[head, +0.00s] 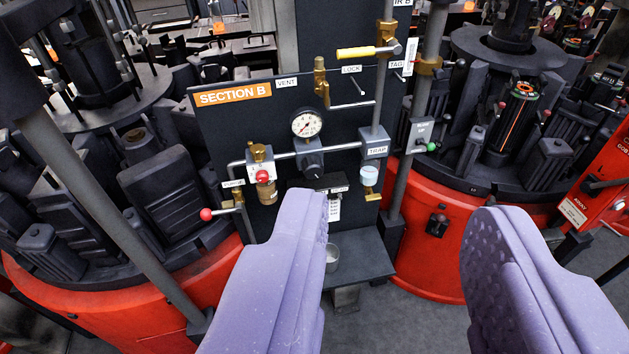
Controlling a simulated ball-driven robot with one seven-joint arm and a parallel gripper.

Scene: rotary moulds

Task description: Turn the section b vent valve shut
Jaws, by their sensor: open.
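The dark panel (232,125) with the orange SECTION B sign (233,94) stands ahead of me. A white VENT label (286,83) is near its top, beside an upright brass fitting (321,78) on a short pipe. Up and to the right, a lever with a yellow handle (356,53) lies nearly level, joined to a valve on the upright pipe (383,75). I cannot tell from the labels alone which of these is the vent valve. My gripper (398,212) has two wide purple fingers, apart and empty, lower in the picture and nearer to me than the panel.
Red-based rotary machines (440,240) flank both sides.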

